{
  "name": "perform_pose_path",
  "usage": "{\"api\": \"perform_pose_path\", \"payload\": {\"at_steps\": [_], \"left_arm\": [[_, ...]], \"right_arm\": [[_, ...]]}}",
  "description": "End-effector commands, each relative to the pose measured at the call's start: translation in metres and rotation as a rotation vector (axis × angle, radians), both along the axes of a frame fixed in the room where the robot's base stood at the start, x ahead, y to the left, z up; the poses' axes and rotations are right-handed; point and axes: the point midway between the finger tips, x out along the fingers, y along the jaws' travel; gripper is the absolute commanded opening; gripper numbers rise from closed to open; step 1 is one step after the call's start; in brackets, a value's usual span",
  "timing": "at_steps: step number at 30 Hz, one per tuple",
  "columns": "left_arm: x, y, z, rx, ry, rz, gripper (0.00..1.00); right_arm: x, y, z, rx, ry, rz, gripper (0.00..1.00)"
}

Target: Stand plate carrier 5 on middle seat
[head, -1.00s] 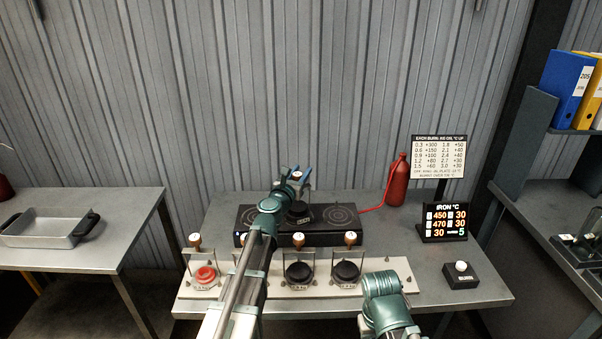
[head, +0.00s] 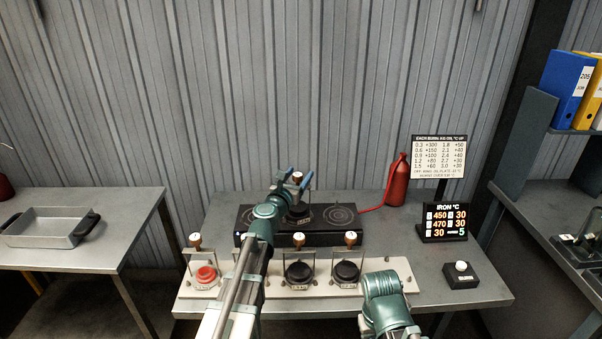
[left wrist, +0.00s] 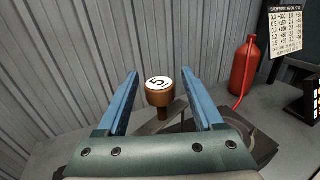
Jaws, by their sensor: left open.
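Plate carrier 5 stands over the middle of the black burner unit, with a dark plate (head: 297,214) low down. Its brown knob with a white top (head: 297,177) reads 5 in the left wrist view (left wrist: 158,88). My left gripper (head: 299,181) is open, with one blue finger on each side of the knob and gaps visible between. The middle seat under the plate is mostly hidden by the carrier and my left arm. The right ring of the burner unit (head: 341,215) is bare. My right arm shows at the bottom, but its gripper is out of view.
A pale rack (head: 410,286) in front holds several other carriers, one with a red plate (head: 206,274). A red bottle (head: 397,182) with a red hose, a number display (head: 445,222) and a button box (head: 461,275) stand to the right. A pan (head: 45,228) is on the left table.

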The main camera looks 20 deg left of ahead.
Motion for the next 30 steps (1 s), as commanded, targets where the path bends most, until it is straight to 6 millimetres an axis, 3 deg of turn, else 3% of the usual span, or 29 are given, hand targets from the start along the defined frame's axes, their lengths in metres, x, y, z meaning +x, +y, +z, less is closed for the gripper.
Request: {"api": "perform_pose_path", "payload": {"at_steps": [9,13,17,30], "left_arm": [[-0.070,0.007,0.000,0.000,0.000,0.002,0.68],[-0.090,0.010,0.000,0.000,0.000,0.001,0.68],[-0.098,0.011,0.000,0.000,0.000,0.000,0.68],[-0.097,0.011,0.000,0.000,0.000,0.000,0.68]], "right_arm": [[0.000,0.000,0.000,0.000,0.000,0.000,0.00],[0.000,0.000,0.000,0.000,0.000,0.000,0.00],[0.000,0.000,0.000,0.000,0.000,0.000,0.00],[0.000,0.000,0.000,0.000,0.000,0.000,0.00]]}}
